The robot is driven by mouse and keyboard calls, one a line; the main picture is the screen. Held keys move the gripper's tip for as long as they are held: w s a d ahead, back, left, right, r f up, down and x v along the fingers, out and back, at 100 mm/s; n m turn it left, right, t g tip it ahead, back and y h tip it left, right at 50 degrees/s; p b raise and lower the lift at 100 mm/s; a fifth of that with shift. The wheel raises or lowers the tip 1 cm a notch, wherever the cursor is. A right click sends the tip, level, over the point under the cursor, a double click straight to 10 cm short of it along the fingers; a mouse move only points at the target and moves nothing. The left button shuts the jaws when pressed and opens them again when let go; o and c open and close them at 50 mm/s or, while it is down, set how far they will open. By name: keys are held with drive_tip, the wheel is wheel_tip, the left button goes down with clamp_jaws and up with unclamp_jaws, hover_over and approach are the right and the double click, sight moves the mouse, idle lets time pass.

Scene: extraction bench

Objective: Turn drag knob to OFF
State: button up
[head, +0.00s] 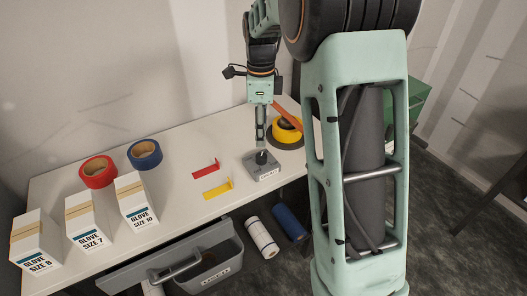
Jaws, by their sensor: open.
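A small grey box (265,170) stands near the front edge of the white bench, with a dark knob (261,157) on top and a pale label on its front. The label is too small to read, and I cannot tell which way the knob is set. My gripper (261,143) points down just above the knob, with its fingertips close to it. It is open and holds nothing that I can see. Whether the fingertips touch the knob or stand around it cannot be told from this view.
Yellow tape (286,128) lies close behind the box at right. A red piece (206,170) and a yellow piece (217,190) lie left of it. Red tape (98,171), blue tape (145,154) and glove boxes (136,205) fill the left. A grey bin (209,268) sits below.

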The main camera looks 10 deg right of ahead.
sight(261, 156)
wheel_tip(261, 156, down, 9)
drive_tip(key=shift+r, duration=0.1)
drive_tip(key=shift+c, duration=0.5)
drive_tip(key=c, duration=1.1)
